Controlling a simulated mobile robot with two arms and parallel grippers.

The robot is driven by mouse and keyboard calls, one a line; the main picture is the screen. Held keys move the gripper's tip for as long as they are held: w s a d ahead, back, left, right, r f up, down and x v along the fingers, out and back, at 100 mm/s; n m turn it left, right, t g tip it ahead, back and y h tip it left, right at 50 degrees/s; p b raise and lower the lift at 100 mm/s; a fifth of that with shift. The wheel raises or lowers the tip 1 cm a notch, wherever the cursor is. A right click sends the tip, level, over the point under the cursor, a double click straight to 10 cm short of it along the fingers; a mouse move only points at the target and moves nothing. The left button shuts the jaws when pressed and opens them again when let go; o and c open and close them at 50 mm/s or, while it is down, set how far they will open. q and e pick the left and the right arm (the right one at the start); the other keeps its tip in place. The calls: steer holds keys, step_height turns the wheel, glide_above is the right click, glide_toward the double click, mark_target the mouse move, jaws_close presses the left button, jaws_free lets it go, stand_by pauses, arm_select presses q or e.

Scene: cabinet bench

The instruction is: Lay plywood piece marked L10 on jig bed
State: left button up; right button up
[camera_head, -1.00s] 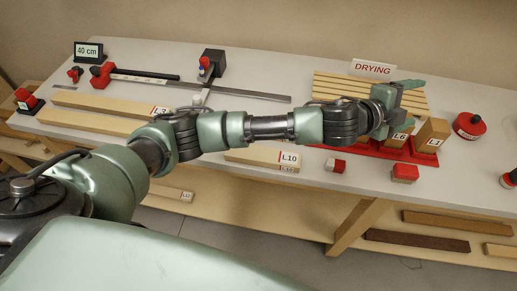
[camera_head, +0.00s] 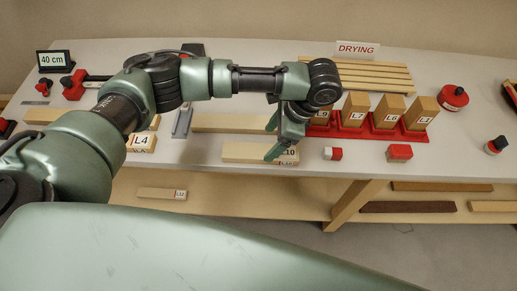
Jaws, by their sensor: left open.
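The plywood piece marked L10 (camera_head: 247,153) is a pale strip lying near the front edge of the bench, its label at its right end. My left gripper (camera_head: 273,139) is open at that end. One finger shows behind the piece, the other in front of its label; whether they touch it cannot be told. A metal plate or channel (camera_head: 182,122) stands left of the piece, partly hidden by my left arm. Which part is the jig bed is not clear. My right gripper is not in view.
A red rack (camera_head: 352,132) with upright labelled blocks stands right of my gripper. Another pale strip (camera_head: 232,123) lies behind L10, and a piece marked L4 (camera_head: 141,143) lies left. Small red-and-white block (camera_head: 333,154) and red block (camera_head: 399,152) sit near the front edge. Slats lie by the DRYING sign (camera_head: 357,50).

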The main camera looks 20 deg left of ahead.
mark_target(263, 151)
arm_select(q)
steer(key=x, duration=0.2)
steer(key=p+x, duration=0.2)
steer(key=x, duration=0.1)
steer(key=shift+w+f, duration=0.2)
steer(key=shift+f, duration=0.35)
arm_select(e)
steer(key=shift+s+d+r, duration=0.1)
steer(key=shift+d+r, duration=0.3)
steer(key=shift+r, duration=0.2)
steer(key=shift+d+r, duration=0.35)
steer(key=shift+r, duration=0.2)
arm_select(q)
steer(key=c, duration=0.8)
jaws_close()
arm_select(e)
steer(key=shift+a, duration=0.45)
